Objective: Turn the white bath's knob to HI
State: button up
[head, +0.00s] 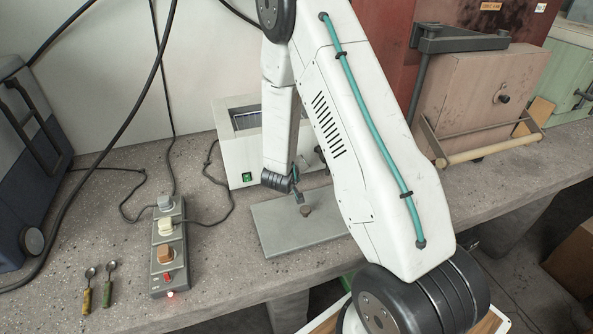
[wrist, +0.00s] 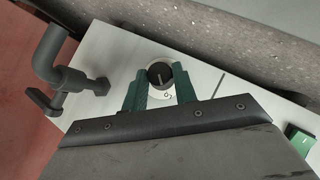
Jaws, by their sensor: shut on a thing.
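The white bath (head: 233,150) stands on the bench behind a grey plate, and its front panel (wrist: 105,42) fills much of the wrist view. Its round dark knob (wrist: 160,74) has a pale pointer line and sits in a white dial ring. Small marks show on the ring, but I cannot read them, so I cannot tell which setting the pointer is at. My gripper (wrist: 160,72) is shut on the knob, one green finger on each side. In the head view my arm hides the knob. A green switch (wrist: 298,138) is on the panel, also visible in the head view (head: 247,177).
A dark drain tap (wrist: 65,82) sticks out left of the knob in the wrist view. A beige box (head: 475,100) stands right.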

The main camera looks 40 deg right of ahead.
jog(key=m+y, duration=0.2)
jog(key=y, duration=0.1)
jog(key=shift+s+d+r, duration=0.1)
jog(key=shift+d+r, duration=0.1)
jog(key=shift+d, duration=0.1)
jog(key=shift+d+m+t+y, duration=0.2)
jog(key=shift+m+t+y, duration=0.45)
jog(key=shift+y, duration=1.15)
jog(key=o, duration=1)
jog(key=shift+s+r, duration=0.1)
jog(key=v, duration=0.7)
jog(key=shift+s+r, duration=0.2)
